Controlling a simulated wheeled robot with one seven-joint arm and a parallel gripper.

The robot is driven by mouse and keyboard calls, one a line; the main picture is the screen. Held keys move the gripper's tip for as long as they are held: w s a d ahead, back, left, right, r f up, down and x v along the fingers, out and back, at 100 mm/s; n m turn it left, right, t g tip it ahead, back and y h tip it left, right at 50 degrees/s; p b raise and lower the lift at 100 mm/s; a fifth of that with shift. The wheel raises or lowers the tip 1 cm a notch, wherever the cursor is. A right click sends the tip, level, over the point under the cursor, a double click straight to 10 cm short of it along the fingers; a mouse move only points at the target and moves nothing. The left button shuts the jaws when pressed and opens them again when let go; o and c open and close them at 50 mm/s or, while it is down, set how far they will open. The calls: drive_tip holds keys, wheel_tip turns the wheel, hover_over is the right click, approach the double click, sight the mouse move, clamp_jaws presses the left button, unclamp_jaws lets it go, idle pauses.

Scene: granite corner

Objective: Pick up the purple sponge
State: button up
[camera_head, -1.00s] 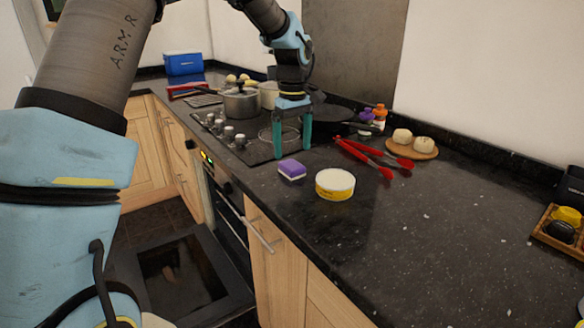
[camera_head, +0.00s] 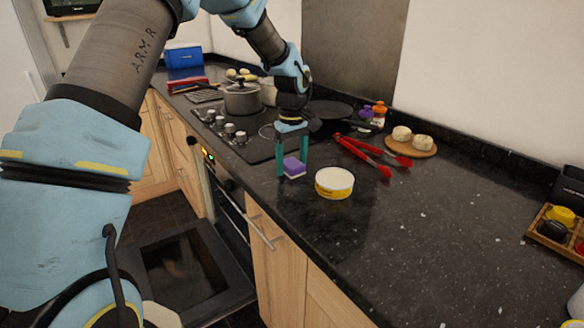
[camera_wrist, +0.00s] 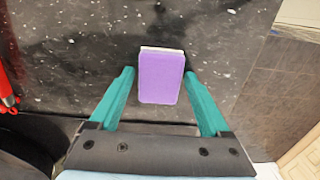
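The purple sponge (camera_head: 294,167), with a pale layer along its underside, lies on the dark counter in front of the stove. My gripper (camera_head: 292,172) is open and low over the counter, with one teal finger on each side of the sponge in the head view. In the wrist view, the sponge (camera_wrist: 161,77) lies centred between the open gripper (camera_wrist: 159,76) fingers, with a gap on each side. Its far end reaches a little past the fingertips. The fingers do not appear to touch it.
A round yellow-and-white tub (camera_head: 334,183) stands just right of the sponge. Red tongs (camera_head: 365,155) lie behind it, near a round board (camera_head: 410,150) with two pale buns. A pot (camera_head: 241,98) and a dark pan (camera_head: 328,109) are on the stove (camera_head: 250,146). The right counter is largely clear.

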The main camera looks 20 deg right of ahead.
sight(292, 163)
drive_tip(key=c, duration=1.2)
wheel_tip(292, 163, up, 10)
drive_tip(key=b, duration=0.2)
drive_tip(key=shift+b, duration=0.3)
